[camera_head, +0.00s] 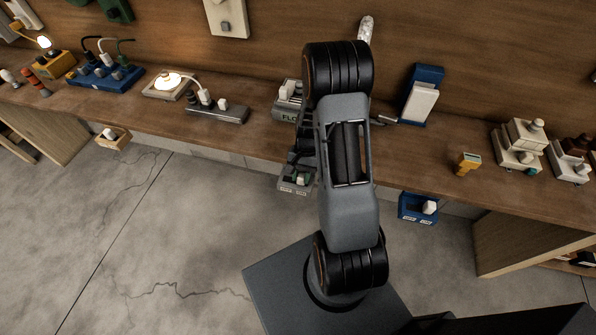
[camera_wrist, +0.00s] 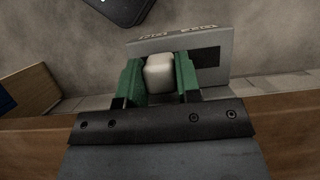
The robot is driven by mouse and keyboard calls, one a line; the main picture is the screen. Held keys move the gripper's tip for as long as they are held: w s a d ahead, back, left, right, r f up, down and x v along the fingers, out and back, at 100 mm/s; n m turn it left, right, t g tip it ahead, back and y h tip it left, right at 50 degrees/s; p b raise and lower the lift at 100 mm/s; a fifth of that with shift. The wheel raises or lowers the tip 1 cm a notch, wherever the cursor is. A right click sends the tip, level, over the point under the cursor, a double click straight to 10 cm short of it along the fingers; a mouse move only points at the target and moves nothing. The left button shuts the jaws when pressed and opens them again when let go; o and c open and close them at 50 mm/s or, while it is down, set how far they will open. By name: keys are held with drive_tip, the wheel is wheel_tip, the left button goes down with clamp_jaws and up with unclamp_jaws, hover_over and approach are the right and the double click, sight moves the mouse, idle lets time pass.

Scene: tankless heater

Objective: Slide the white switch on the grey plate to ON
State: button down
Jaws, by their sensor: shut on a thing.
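The grey plate (camera_wrist: 222,44) hangs at the front edge of the bench in the wrist view, with a dark slot showing to the right of the white switch (camera_wrist: 159,73). Its labels along the far edge are too small and blurred to read. My gripper (camera_wrist: 159,78) has its green fingers on both sides of the white switch and is shut on it. In the head view the grey plate (camera_head: 292,187) shows below the bench edge, left of my arm, with my gripper (camera_head: 300,178) at it. The switch is mostly hidden there.
A blue switch box (camera_head: 417,208) hangs at the bench front to the right, and a wooden one (camera_head: 110,138) to the left. A grey box (camera_head: 285,111) stands on the bench behind my gripper. Open floor (camera_head: 200,235) lies in front.

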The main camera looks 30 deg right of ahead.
drive_tip(key=shift+d, duration=0.15)
drive_tip(key=shift+s, duration=0.1)
drive_tip(key=c, duration=0.8)
unclamp_jaws()
drive_tip(key=shift+r, duration=0.15)
drive_tip(key=v, duration=1.3)
drive_tip(key=shift+r+b, duration=0.3)
drive_tip(key=shift+b, duration=0.05)
drive_tip(key=shift+d, duration=0.1)
drive_tip(key=s+a+r+n+t+h, duration=0.3)
drive_tip(key=s+a+r+n+t, duration=0.4)
drive_tip(key=s+a+r, duration=0.4)
drive_tip(key=shift+s+a+r+n, duration=0.2)
drive_tip(key=shift+a+r+n, duration=0.4)
drive_tip(key=shift+r+n, duration=0.35)
